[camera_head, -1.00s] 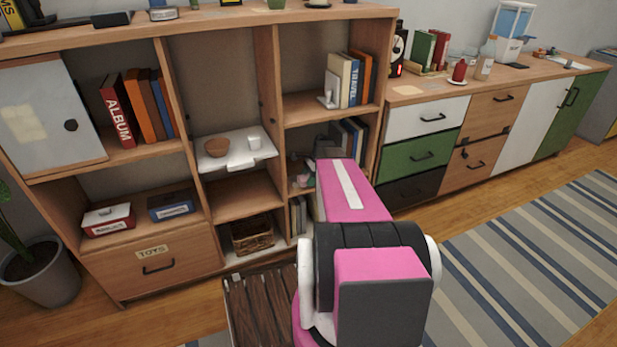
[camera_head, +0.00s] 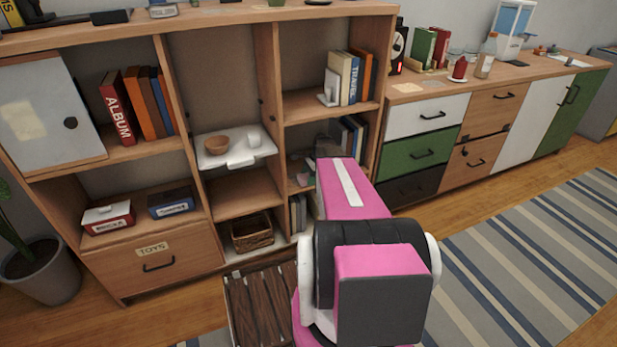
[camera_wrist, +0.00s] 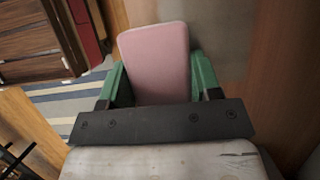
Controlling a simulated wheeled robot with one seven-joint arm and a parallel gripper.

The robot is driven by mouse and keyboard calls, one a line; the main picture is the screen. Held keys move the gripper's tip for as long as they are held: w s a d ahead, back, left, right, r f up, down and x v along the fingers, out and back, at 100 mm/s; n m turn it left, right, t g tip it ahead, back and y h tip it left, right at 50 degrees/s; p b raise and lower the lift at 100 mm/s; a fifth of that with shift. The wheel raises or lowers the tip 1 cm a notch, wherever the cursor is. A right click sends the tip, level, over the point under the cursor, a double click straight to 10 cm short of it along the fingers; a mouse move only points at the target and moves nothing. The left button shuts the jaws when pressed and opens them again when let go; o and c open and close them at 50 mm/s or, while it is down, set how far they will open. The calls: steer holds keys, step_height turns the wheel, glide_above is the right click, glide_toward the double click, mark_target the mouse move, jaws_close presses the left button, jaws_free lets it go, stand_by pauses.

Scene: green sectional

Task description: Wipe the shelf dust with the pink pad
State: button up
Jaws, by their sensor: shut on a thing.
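The pink pad (camera_wrist: 155,58) is in the wrist view, held between the two green fingers of my gripper (camera_wrist: 160,82). In the head view my pink arm reaches to the right column of the wooden shelf unit (camera_head: 340,17) and hides the gripper and most of the middle-right compartment. A wooden panel (camera_wrist: 278,70) stands close to the right of the pad in the wrist view. I cannot make out the dust, or tell whether the pad touches a surface.
Books (camera_head: 354,135) stand at the back right of that compartment. A white tray (camera_head: 240,160) with a bowl (camera_head: 217,144) and a cup juts from the middle column. A basket (camera_head: 252,232) sits below. A dark slatted table (camera_head: 258,305) lies in front, with a striped rug (camera_head: 530,250) to the right.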

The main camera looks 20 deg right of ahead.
steer(key=shift+f, duration=0.5)
steer(key=shift+w, duration=0.1)
